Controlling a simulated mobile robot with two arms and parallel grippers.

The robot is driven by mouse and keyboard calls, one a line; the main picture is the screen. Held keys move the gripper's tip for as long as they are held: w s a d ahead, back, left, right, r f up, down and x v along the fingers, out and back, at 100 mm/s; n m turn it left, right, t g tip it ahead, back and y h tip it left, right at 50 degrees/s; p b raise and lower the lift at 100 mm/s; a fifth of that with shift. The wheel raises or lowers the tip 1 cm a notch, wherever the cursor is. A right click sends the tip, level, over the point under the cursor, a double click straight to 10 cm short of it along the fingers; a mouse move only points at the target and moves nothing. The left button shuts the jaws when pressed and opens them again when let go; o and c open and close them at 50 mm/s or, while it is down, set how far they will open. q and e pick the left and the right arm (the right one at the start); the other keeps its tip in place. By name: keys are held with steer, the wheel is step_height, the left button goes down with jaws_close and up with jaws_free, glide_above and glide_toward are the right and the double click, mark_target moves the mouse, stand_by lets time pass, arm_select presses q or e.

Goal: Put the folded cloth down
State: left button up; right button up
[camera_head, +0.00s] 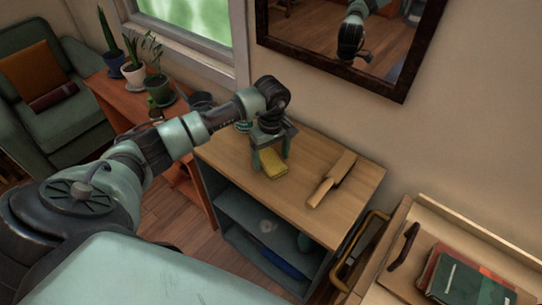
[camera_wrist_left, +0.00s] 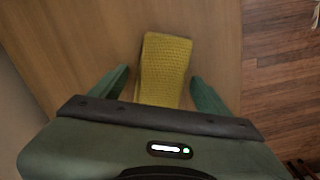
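The folded cloth (camera_head: 273,167) is yellow and textured. It lies on the light wooden top of a low cabinet (camera_head: 312,218), and it also shows in the left wrist view (camera_wrist_left: 163,62) near the wooden edge. My left gripper (camera_head: 271,162) is right over the cloth, pointing down. In the left wrist view its two green fingers (camera_wrist_left: 160,76) stand apart on either side of the cloth, with a narrow gap on each side. The cloth's near end is hidden behind the gripper body. My right gripper is not in view.
Potted plants (camera_head: 157,85) stand on a reddish table at left. A mirror (camera_head: 345,35) hangs behind. Books (camera_head: 465,280) lie at lower right. The cabinet top's front is clear.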

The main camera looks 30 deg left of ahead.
mark_target(271, 157)
arm_select(q)
steer(key=shift+r+p, duration=0.3)
steer(key=shift+p, duration=0.05)
step_height(271, 157, up, 12)
steer(key=b, duration=0.3)
steer(key=shift+f, duration=0.15)
steer(key=shift+f, duration=0.1)
